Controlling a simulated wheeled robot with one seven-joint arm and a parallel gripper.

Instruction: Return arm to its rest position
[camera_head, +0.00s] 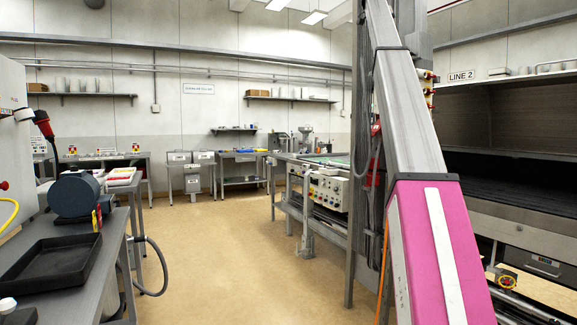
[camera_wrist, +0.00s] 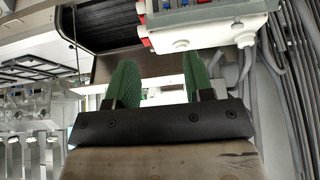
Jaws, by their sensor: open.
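My gripper (camera_wrist: 158,76) shows in the wrist view. Its two green fingers stand well apart on a dark bar, with nothing between them. The gripper does not show in the head view. Beyond the fingers, the wrist view shows a pale control box (camera_wrist: 205,22) with red and blue knobs at the top. I cannot tell how far the fingertips are from it.
In the head view, a dark tray (camera_head: 52,272) and a blue motor-like drum (camera_head: 76,193) sit on the left bench. A bench with a control panel (camera_head: 328,188) stands right of centre. The floor (camera_head: 205,250) between is clear. Grey cables (camera_wrist: 275,75) hang at right in the wrist view.

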